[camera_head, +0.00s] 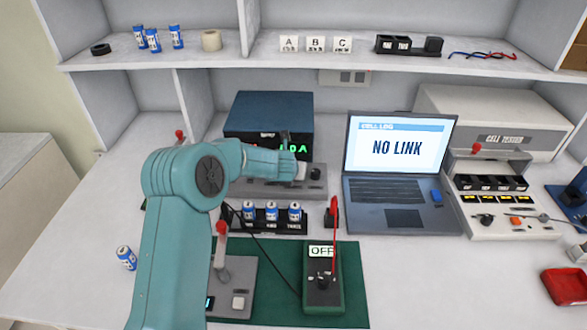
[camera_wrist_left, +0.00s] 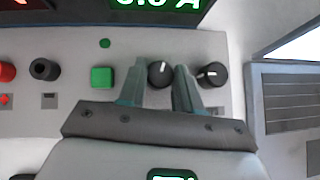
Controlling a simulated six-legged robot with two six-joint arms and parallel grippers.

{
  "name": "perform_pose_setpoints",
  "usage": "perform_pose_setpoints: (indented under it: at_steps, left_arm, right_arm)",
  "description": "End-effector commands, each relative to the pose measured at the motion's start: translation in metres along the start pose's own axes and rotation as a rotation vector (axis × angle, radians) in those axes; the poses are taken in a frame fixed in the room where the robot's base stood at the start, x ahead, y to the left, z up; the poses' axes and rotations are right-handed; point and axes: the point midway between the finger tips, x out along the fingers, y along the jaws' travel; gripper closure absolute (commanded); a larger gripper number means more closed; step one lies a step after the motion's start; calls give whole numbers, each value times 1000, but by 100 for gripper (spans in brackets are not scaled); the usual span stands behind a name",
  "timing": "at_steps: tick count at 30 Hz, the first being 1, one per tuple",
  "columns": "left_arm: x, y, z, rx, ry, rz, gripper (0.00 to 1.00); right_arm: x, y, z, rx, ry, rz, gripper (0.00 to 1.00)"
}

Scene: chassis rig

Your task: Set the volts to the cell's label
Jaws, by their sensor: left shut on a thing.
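A display at the top ends in "A". Blue cells (camera_head: 271,212) stand in a rack in front; their labels are too small to read. My right gripper is not in view.
A laptop (camera_head: 400,150) reads "NO LINK". A meter (camera_head: 323,290) reading "OFF" sits on a green mat (camera_head: 352,265). A loose cell (camera_head: 126,258) lies at left. A cell tester (camera_head: 500,140) and red tray (camera_head: 565,285) are at right. A shelf (camera_head: 365,57) runs above.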

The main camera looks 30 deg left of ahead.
Motion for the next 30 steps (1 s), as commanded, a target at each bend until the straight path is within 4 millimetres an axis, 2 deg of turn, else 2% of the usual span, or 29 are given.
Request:
perform_pose_setpoints:
  at_steps: [3,12,30]
  left_arm:
    - [-3,2,4,56,0,-56,97]
    - [-2,3,3,159,-1,-159,97]
    - [0,3,2,194,-3,-193,97]
  right_arm:
    - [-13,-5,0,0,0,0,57]
    - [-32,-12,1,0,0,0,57]
    - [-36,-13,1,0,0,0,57]
